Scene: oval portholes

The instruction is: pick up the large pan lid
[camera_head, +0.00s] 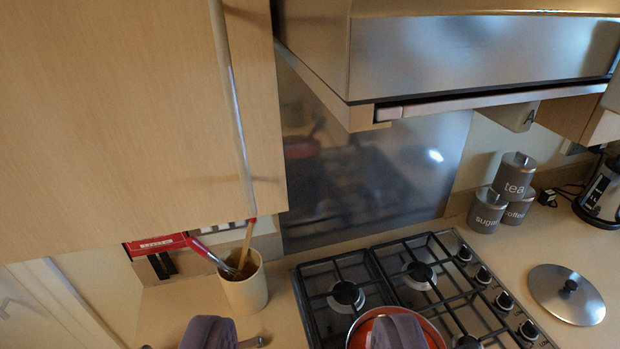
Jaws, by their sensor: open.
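A round silver pan lid (554,296) with a black knob lies flat on the counter, right of the hob, at the right of the view. It is the only lid I can make out. My gripper (303,332) shows at the bottom edge as two grey-purple fingers set wide apart, with nothing held between them. The gripper is well to the left of the lid in the picture. The right finger overlaps a red-rimmed pan (434,335) on the hob, hiding part of it.
The gas hob (383,267) has black grates and a row of knobs. A utensil pot (246,291) stands to its left. Stacked canisters (487,212) and a coffee maker (603,192) stand behind the lid. A cabinet (110,110) and hood (470,60) hang above.

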